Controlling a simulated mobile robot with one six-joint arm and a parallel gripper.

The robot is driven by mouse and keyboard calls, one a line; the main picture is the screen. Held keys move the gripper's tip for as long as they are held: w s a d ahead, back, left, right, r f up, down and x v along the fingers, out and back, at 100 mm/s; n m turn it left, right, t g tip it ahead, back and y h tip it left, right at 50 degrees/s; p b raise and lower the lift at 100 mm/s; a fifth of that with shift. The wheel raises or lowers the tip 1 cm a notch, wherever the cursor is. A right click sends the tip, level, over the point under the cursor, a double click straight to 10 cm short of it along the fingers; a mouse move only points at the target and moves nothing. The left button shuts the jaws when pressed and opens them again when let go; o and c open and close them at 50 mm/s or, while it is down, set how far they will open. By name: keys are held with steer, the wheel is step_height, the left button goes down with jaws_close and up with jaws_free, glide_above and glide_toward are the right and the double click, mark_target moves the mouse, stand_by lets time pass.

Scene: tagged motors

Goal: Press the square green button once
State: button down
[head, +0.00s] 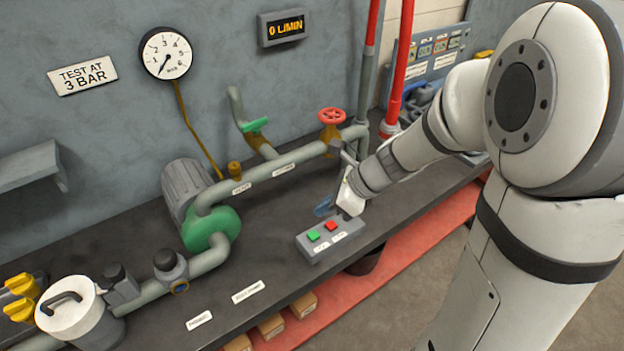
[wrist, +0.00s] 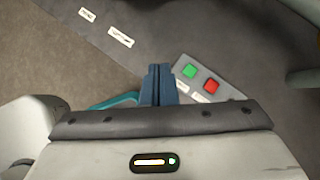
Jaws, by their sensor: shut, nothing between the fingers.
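The square green button (head: 313,236) is on the left of a grey control box (head: 322,251) on the bench, beside a square red button (head: 331,226). In the wrist view the green button (wrist: 190,71) and the red button (wrist: 211,86) lie ahead and to the right of my gripper. My gripper (head: 325,207) has blue fingers and is above the bench, behind the box in the head view. In the wrist view the fingers (wrist: 157,72) are together and empty, apart from the green button. Labels below the buttons are too small to read.
A green pump (head: 211,228) with grey pipes and a red valve wheel (head: 333,117) stand behind the box. A gauge (head: 166,53) points low, and a display (head: 285,27) reads 0 L/MIN. The bench front by two white labels (head: 248,291) is clear.

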steer(key=w+a+f+m+t+y, duration=0.1)
steer(key=w+f+m, duration=0.4)
steer(key=m, duration=0.4)
steer(key=shift+w+f+m, duration=0.3)
steer(key=shift+w+f, duration=0.1)
steer(key=shift+f, duration=0.1)
steer(key=shift+a+f, duration=0.1)
steer(key=shift+f, duration=0.05)
steer(key=b, duration=0.8)
glide_above(318, 236)
step_height(318, 236, down, 8)
steer(key=shift+s+r, duration=0.1)
steer(key=shift+r, duration=0.05)
steer(key=shift+f, duration=0.4)
stand_by(0.3)
steer(key=shift+f+b, duration=0.4)
steer(key=shift+b, duration=0.05)
